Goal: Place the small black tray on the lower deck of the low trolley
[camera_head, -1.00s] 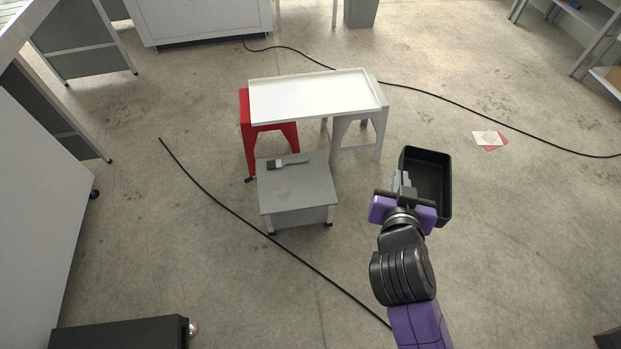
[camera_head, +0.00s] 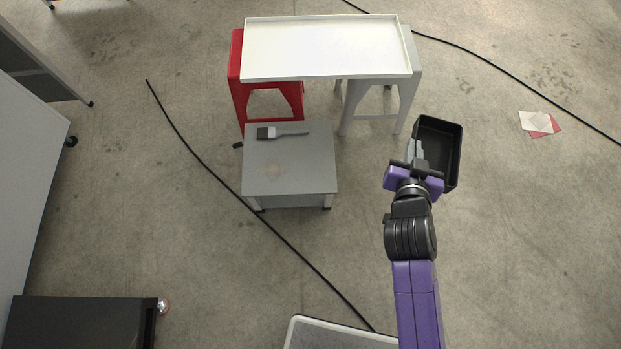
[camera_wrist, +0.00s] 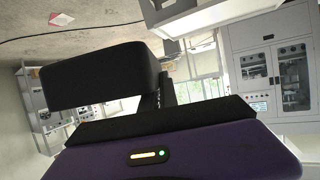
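The small black tray (camera_head: 452,160) hangs in the air at the right of the head view, open side up. My gripper (camera_head: 414,152) is shut on its left wall. In the wrist view, the dark tray (camera_wrist: 100,75) fills the upper left, and the hold itself is mostly hidden. A low grey unit with small dark feet or casters (camera_head: 290,175), apparently the low trolley, stands left of my gripper. A brush (camera_head: 283,132) lies on its top deck. Its lower deck is hidden under the top from this angle.
A long white tray (camera_head: 325,50) spans a red stool (camera_head: 237,85) and a light grey stool (camera_head: 405,85) behind the trolley. A black cable (camera_head: 240,200) crosses the floor. A black cabinet (camera_head: 85,320) is at lower left. Floor around the tray is clear.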

